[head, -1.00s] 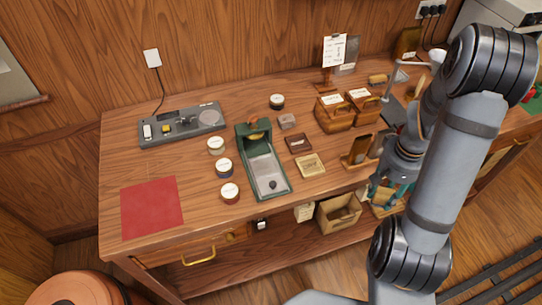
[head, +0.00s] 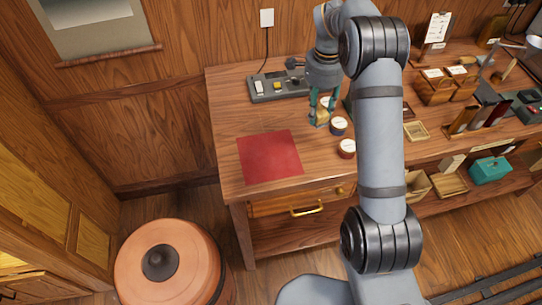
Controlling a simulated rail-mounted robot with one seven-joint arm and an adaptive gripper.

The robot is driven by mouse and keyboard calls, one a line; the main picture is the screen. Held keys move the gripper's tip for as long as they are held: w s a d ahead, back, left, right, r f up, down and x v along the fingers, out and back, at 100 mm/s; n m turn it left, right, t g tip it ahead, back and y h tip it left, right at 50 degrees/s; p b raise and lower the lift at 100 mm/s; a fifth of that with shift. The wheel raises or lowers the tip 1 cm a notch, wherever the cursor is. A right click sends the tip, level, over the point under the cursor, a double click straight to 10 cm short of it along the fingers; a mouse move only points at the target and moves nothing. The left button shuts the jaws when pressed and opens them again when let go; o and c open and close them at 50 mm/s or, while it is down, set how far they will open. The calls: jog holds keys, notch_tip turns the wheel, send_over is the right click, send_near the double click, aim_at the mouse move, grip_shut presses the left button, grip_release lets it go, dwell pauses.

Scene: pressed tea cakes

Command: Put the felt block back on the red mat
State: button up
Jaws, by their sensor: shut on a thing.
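The red mat (head: 269,157) lies flat and bare at the front left of the workbench. My gripper (head: 321,112) points down over the bench, behind and to the right of the mat, beside the round labelled tins. Its teal fingers are shut on a small tan-yellow block, the felt block (head: 321,118), partly hidden by the fingers. I cannot tell how far the block is above the bench top.
Labelled tins (head: 338,126) stand just right of my gripper, another (head: 347,148) nearer the front edge. A grey device (head: 274,87) sits behind the mat. The bench around the mat is clear. A round copper-coloured vessel (head: 170,266) stands on the floor.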

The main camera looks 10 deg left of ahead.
jog(key=a+r+m, duration=0.1)
jog(key=a+m, duration=0.1)
jog(key=a, duration=0.3)
jog(key=s+a+f, duration=0.2)
jog(key=s+a+f+p, duration=0.1)
jog(key=s+a+f, duration=0.1)
jog(key=s, duration=0.1)
jog(key=s+a+f, duration=0.2)
jog(key=s+a, duration=0.1)
jog(key=shift+s+a+p, duration=0.1)
jog(key=shift+s+p, duration=0.1)
jog(key=shift+p, duration=0.1)
jog(key=shift+s+a+f, duration=0.15)
jog(key=shift+s+f, duration=0.15)
jog(key=shift+f, duration=0.15)
notch_tip(320, 180, down, 3)
jog(key=shift+f+p, duration=0.15)
jog(key=shift+p, duration=0.75)
jog(key=shift+f, duration=0.2)
jog(key=shift+w+f+b, duration=0.1)
jog(key=shift+f+b, duration=0.1)
jog(key=shift+b, duration=0.1)
jog(key=o, duration=1.1)
jog(key=shift+r, duration=0.1)
jog(key=shift+r, duration=0.1)
